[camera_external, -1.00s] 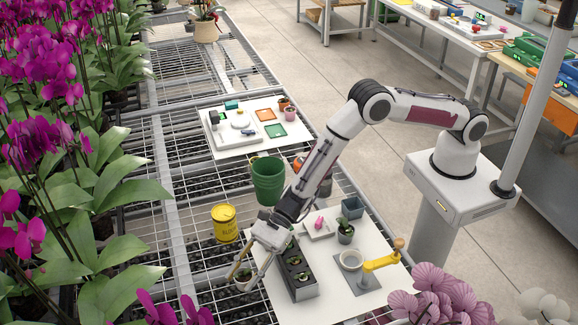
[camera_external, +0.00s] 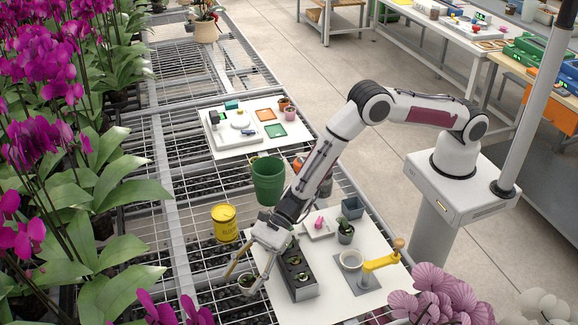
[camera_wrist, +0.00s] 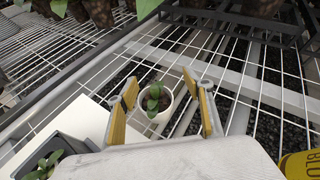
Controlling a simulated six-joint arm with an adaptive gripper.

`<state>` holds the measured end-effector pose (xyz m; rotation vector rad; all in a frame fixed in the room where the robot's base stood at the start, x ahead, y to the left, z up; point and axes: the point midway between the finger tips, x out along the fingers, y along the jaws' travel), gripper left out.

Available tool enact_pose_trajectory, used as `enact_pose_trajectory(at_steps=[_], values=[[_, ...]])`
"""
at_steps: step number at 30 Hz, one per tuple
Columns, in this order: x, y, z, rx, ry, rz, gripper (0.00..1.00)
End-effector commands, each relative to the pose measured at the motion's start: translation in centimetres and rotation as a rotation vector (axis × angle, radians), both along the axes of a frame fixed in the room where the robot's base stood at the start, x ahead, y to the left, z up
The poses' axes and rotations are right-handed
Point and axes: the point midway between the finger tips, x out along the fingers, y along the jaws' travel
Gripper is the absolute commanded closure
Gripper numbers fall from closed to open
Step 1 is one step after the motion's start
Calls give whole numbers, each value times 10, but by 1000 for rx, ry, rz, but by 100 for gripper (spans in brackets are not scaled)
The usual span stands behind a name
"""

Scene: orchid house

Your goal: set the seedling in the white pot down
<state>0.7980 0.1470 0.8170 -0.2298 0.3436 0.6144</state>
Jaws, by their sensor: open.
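The white pot (camera_external: 245,290) holds a small green seedling (camera_wrist: 153,98) and stands upright, just left of the white board (camera_external: 335,301) in the external view. In the wrist view the white pot (camera_wrist: 164,115) appears over the wire mesh, beside the board's edge. My gripper (camera_wrist: 160,78) is open, with a yellow-padded finger on each side of the pot and a gap visible to both. In the external view my gripper (camera_external: 247,274) reaches down around the pot. The pot's underside is hidden, so its exact contact with the mesh cannot be seen.
A dark tray (camera_external: 303,291) with several seedlings stands close right of my gripper. A yellow tin (camera_external: 225,224) and green bucket (camera_external: 268,184) stand behind. Open mesh lies left.

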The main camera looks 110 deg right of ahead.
Motion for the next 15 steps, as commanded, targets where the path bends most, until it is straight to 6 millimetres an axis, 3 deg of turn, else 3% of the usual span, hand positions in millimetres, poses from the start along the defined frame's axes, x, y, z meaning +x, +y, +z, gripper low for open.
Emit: enact_pose_trajectory(at_steps=[5, 15], values=[[0, 0, 11, 0, -2, 0, 49], [-22, -16, 21, 0, 1, -1, 49]])
